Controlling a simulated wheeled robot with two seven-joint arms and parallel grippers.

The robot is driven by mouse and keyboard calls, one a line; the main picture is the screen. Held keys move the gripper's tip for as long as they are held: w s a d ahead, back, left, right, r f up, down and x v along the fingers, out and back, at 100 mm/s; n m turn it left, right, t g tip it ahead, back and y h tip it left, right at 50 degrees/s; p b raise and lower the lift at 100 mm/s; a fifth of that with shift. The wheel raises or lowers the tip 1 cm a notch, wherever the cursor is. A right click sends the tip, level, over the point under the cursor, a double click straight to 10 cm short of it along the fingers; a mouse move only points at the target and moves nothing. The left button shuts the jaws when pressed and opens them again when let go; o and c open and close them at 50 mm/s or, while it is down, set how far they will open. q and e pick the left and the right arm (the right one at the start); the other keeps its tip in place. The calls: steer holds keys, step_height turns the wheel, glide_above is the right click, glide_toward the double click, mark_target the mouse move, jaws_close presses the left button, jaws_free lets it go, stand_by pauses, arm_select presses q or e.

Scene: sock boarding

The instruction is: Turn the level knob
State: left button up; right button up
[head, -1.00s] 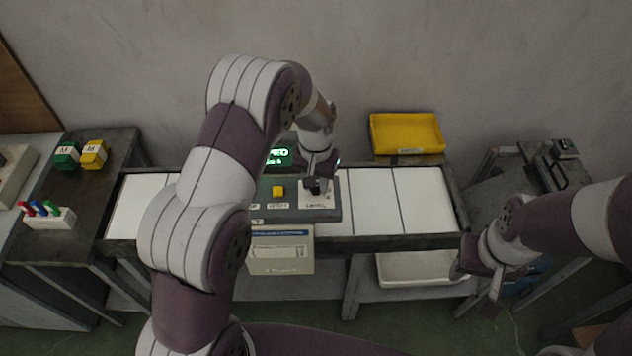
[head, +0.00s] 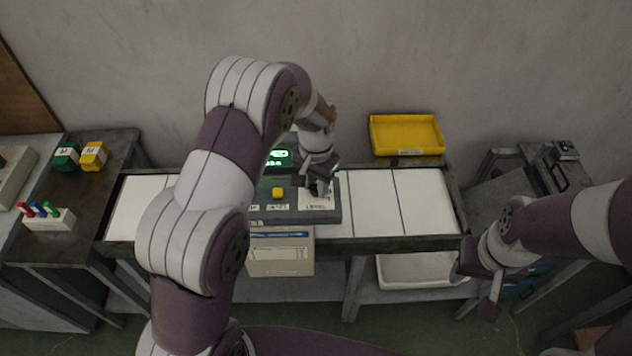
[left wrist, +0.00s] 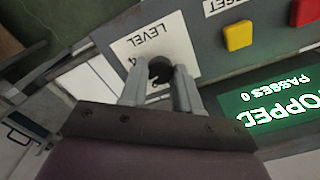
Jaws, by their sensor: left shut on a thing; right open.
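The level knob (left wrist: 160,68) is a dark round knob on a white plate marked LEVEL (left wrist: 150,42) on the grey control panel (left wrist: 203,45). My left gripper (left wrist: 160,88) is shut on the knob, one finger on each side, in the left wrist view. In the head view my left gripper (head: 319,187) reaches down over the panel's right end and hides the knob. A green display (left wrist: 265,106) beside it reads STOPPED and PASSES 0, partly cut off. My right gripper (head: 482,288) is open and empty, at the right, low beside the conveyor's end.
A yellow button (left wrist: 237,35) and a red button (left wrist: 308,38) are on the panel near the knob. A yellow tray (head: 405,134) stands behind the white-topped bench (head: 420,200). Green and yellow blocks (head: 93,154) and a pen-like rack (head: 48,219) are at the left.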

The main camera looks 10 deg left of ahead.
mark_target(316, 186)
arm_select(q)
steer(key=o, duration=0.8)
steer(key=shift+w+r, duration=0.25)
steer(key=shift+o, duration=1.3)
steer(key=shift+s, duration=0.1)
steer(key=shift+s+f, duration=0.1)
steer(key=shift+r+b, duration=0.3)
steer(key=shift+r, duration=0.05)
step_height(316, 186, up, 6)
steer(key=shift+r+b, duration=0.1)
steer(key=shift+b, duration=0.95)
step_height(316, 186, up, 6)
steer(key=p, duration=0.3)
steer(key=shift+p, duration=0.4)
